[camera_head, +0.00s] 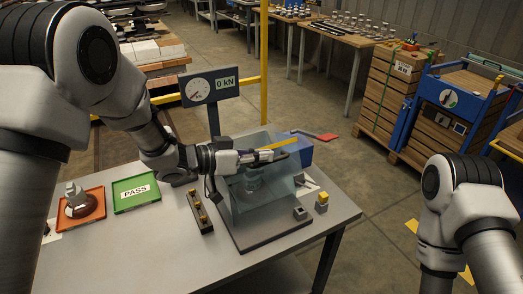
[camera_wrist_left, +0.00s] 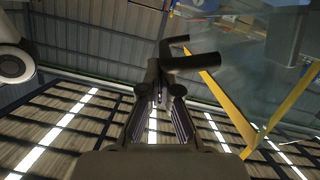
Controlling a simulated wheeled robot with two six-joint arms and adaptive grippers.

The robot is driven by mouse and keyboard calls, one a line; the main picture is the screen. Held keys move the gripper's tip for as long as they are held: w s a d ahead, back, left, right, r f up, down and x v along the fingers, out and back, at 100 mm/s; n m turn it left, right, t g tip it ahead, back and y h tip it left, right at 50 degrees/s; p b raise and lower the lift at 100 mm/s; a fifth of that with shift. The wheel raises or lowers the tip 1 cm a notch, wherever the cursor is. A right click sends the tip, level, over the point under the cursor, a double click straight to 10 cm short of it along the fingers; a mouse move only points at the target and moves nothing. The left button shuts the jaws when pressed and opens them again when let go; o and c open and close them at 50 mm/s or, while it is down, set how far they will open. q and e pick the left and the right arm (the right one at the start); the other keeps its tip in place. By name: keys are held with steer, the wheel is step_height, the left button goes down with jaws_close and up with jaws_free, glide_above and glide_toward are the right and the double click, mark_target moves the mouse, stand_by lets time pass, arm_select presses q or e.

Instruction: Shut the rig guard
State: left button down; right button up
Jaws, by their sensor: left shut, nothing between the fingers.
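The rig guard (camera_head: 285,185) is a clear box-like cover on a grey base plate at the table's right end. A yellow strip (camera_head: 277,144) slants along its upper part. I cannot tell how far the guard is closed. A pale insulator (camera_head: 252,180) shows through it. My left gripper (camera_head: 284,157) is shut and empty at the guard's top, close to the yellow strip; contact is unclear. In the left wrist view, its closed fingers (camera_wrist_left: 155,85) are beside a dark hooked bar (camera_wrist_left: 190,62), and the clear panel (camera_wrist_left: 240,45) shows beyond. My right gripper is out of view.
A gauge (camera_head: 198,88) reading 0 kN stands behind the rig. A dark block with pegs (camera_head: 200,212) sits before the rig. The table's front middle is clear.

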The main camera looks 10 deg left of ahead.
mark_target(265, 196)
arm_select(q)
steer(key=f+m+b, duration=0.1)
steer(key=f+b, duration=0.1)
steer(key=f, duration=0.1)
steer(key=s+f+m+b, duration=0.1)
steer(key=f+b, duration=0.1)
steer(key=f, duration=0.1)
steer(key=d+f+m+t+b, duration=0.1)
steer(key=f+b, duration=0.1)
steer(key=f, duration=0.1)
steer(key=shift+s+f+y+b, duration=0.2)
steer(key=shift+f+y+b, duration=0.1)
steer(key=shift+f, duration=0.05)
steer(key=shift+f+b, duration=0.4)
steer(key=shift+f, duration=0.25)
steer(key=shift+s, duration=0.1)
steer(key=shift+f, duration=0.2)
steer(key=shift+s, duration=0.1)
